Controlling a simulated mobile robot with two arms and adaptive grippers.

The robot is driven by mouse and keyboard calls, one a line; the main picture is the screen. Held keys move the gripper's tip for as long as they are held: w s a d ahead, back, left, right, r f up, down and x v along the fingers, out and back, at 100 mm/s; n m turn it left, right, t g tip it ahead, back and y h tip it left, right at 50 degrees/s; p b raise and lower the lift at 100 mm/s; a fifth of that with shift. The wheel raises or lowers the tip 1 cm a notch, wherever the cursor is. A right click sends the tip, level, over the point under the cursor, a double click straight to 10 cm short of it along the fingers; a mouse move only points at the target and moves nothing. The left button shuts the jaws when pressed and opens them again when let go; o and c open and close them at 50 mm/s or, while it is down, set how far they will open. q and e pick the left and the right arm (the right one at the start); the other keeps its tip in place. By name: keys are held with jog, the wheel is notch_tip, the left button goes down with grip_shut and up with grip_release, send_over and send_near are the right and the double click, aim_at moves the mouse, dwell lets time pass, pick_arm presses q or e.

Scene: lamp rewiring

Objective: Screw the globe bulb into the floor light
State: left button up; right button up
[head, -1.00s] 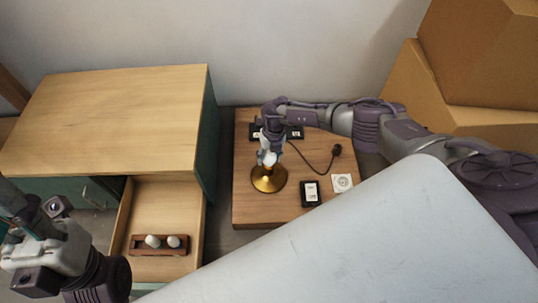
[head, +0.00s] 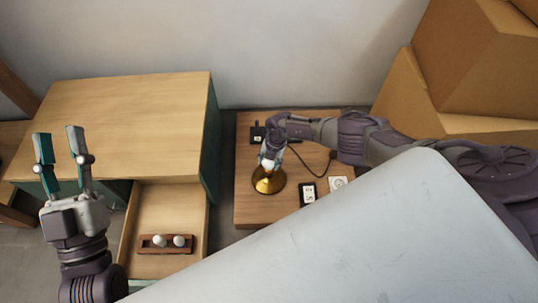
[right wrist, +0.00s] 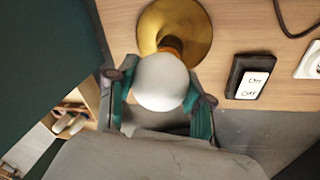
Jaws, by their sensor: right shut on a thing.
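The floor light (head: 268,182) has a round brass base and stands on the low wooden table. Its base also shows in the right wrist view (right wrist: 198,35), with an orange-brown neck at the bulb. My right gripper (head: 268,160) is directly above the lamp, shut on the white globe bulb (right wrist: 162,82). The bulb lines up with the lamp's neck; its lower end is hidden, so I cannot tell how far it is seated. My left gripper (head: 60,150) is open and empty, fingers pointing up, at the left beside the cabinet.
A black On/Off switch (head: 308,194) and white wall-type socket (head: 338,184) lie right of the lamp. A dark cable runs to a plug. The open drawer (head: 150,205) holds a brown tray (head: 147,249) with two white bulbs. Cardboard boxes (head: 475,75) stand at right.

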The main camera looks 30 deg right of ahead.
jog(key=o, duration=1.3)
jog(key=shift+c, duration=0.2)
